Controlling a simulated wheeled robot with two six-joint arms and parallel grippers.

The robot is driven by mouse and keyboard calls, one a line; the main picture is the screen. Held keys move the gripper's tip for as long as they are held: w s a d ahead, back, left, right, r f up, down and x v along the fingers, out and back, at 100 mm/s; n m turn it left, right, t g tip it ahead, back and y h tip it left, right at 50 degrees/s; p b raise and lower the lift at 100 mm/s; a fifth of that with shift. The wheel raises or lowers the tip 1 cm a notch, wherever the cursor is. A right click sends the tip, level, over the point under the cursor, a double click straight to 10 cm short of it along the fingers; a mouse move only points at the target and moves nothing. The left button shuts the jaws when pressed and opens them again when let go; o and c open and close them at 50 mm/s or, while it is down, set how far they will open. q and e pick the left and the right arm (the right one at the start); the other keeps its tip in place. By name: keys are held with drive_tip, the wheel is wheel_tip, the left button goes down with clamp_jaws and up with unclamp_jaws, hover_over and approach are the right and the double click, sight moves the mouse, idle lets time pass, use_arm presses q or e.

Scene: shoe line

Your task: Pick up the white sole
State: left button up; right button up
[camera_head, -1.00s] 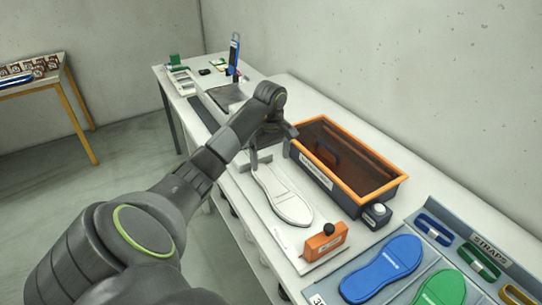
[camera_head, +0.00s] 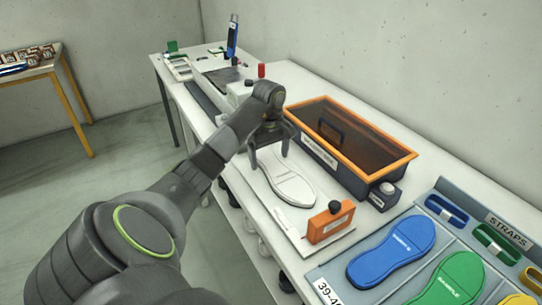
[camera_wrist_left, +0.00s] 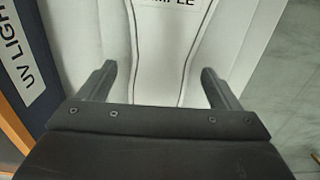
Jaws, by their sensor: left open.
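The white sole (camera_head: 291,188) lies flat on a white board on the workbench, beside the dark box with the orange rim. My left gripper (camera_head: 269,161) is open above the far end of the sole, with its fingers pointing down. In the left wrist view the sole (camera_wrist_left: 172,60) runs between the two spread fingers of the gripper (camera_wrist_left: 160,85), with dark lettering near the top edge. I cannot tell whether the fingers touch it. The far end of the sole is partly hidden by the gripper in the head view. My right gripper is not in view.
The orange-rimmed box (camera_head: 398,165) stands close to the right of the sole. An orange block with a black knob (camera_head: 330,224) is at the sole's near end. A tray (camera_head: 455,208) holds a blue sole (camera_head: 392,250), a green sole (camera_head: 450,283) and straps.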

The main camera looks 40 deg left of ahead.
sight(269, 160)
use_arm(q)
drive_tip(key=shift+f, duration=0.4)
drive_tip(key=shift+r, duration=0.1)
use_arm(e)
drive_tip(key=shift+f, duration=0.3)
use_arm(q)
drive_tip(key=c, duration=1.2)
drive_tip(key=shift+r, duration=0.15)
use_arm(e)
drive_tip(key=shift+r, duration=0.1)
use_arm(q)
wheel_tip(269, 160, up, 10)
drive_tip(key=p, duration=1)
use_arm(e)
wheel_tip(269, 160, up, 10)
